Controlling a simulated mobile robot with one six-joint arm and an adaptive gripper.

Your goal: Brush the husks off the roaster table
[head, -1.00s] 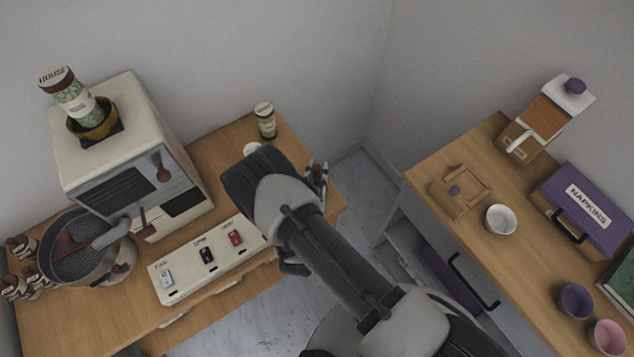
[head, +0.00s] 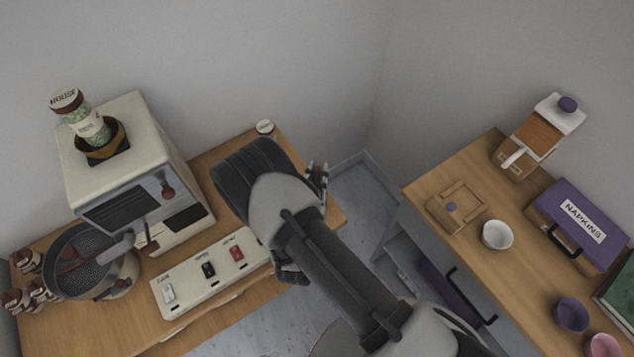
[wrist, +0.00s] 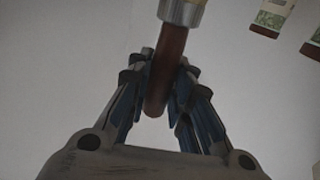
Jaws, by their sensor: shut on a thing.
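My gripper (wrist: 165,66) is shut on the dark red handle (wrist: 171,60) of a brush in the wrist view. A metal collar (wrist: 182,12) shows at the handle's top; the bristles are out of frame. I cannot make out any husks; my arm covers part of the tabletop.
A switch panel (head: 215,272) lies along the table's front edge. A second counter (head: 425,190) on the right holds a napkin box (head: 582,222) and cups. Floor shows between.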

